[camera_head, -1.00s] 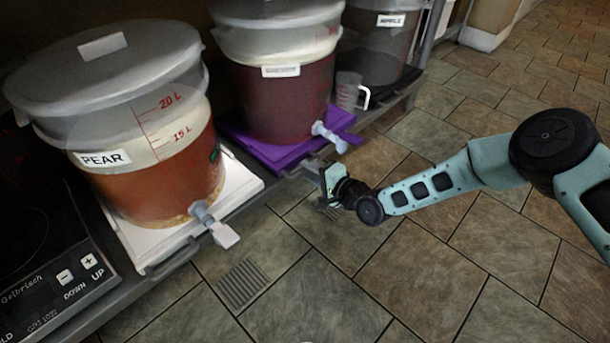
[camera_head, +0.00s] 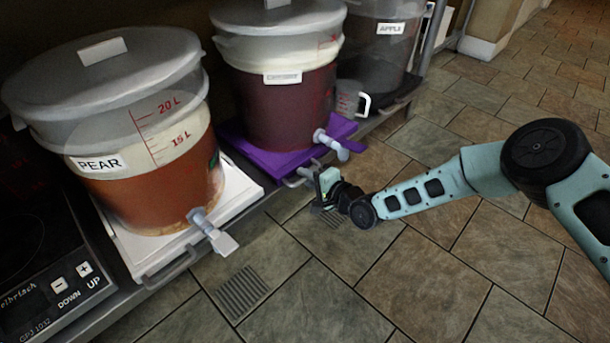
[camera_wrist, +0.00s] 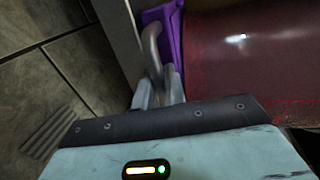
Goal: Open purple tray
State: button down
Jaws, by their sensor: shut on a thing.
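The purple tray (camera_head: 262,158) lies under the middle bucket (camera_head: 285,105) of dark red liquid, whose label is too blurred to read. A grey bar handle (camera_head: 297,180) sits at the tray's front edge. My gripper (camera_head: 315,176) is at this handle, in front of the tray and below the bucket's tap (camera_head: 331,143). In the wrist view the handle (camera_wrist: 151,48) runs down between my gripper's fingers (camera_wrist: 158,92), which are shut on it. The purple tray (camera_wrist: 172,38) shows just beyond the handle, beside the red bucket (camera_wrist: 245,60).
The pear bucket (camera_head: 150,150) stands on a white tray (camera_head: 240,190) at left, its tap jutting forward. The apple bucket (camera_head: 375,55) and a clear jug (camera_head: 350,99) stand behind at right. A control panel (camera_head: 60,295) is at lower left. The tiled floor (camera_head: 420,270) is open, with a drain grate (camera_head: 240,291).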

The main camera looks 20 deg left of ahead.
jog(key=f+p+v, duration=0.2)
jog(key=p+v, duration=0.1)
jog(key=v, duration=0.7)
jog(key=f+p+v, duration=0.2)
jog(key=p+v, duration=0.1)
jog(key=v, duration=0.8)
jog(key=s+d+f+p+v, duration=0.1)
jog(key=f+p+v, duration=0.1)
jog(key=v, duration=0.8)
jog(key=shift+d+f+p, duration=0.3)
jog(key=shift+d+p, duration=0.2)
jog(key=shift+p, duration=0.1)
jog(key=c, duration=1.6)
grip_release()
jog(key=shift+o, duration=0.2)
jog(key=shift+s, duration=0.1)
jog(key=p+v, duration=0.5)
jog(key=v, duration=1.2)
jog(key=shift+d, duration=0.2)
jog(key=shift+s, duration=0.1)
